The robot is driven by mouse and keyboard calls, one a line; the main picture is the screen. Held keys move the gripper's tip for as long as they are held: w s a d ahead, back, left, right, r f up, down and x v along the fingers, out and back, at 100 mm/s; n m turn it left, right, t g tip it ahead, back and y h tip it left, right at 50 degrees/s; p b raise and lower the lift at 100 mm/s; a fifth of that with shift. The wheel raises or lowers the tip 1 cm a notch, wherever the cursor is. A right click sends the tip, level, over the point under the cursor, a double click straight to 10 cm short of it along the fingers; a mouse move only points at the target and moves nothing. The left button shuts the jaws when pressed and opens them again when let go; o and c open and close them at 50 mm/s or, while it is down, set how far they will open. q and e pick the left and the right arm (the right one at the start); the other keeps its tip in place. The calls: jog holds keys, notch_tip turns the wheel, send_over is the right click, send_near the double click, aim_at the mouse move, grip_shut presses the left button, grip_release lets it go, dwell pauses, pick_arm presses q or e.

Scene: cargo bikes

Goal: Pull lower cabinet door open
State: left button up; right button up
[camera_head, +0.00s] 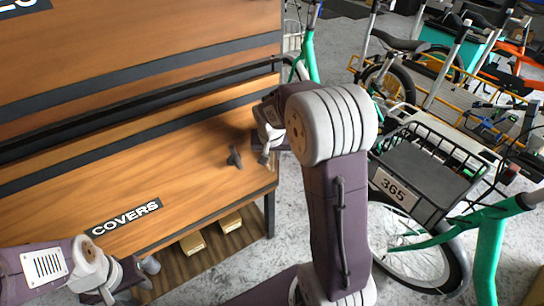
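The lower cabinet door (110,170) is a wide wooden panel with a black "COVERS" label (123,217) near its lower edge and a dark band along its top. A small dark grey handle (235,158) stands out near its right end. My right gripper (265,155) is at the door's right end, just right of the handle and apparently apart from it. My arm partly hides it, and its opening is unclear. My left gripper (148,274) is low at the left, below the label and away from the handle. Its finger gap is unclear.
An upper wooden panel (140,35) is above the door. A slatted lower shelf holds small tan blocks (193,243). A bike with a "365" box (396,188) stands close to my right arm, with several more bikes behind. Grey floor (240,272) shows between.

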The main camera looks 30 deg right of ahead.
grip_shut()
dwell(1.4)
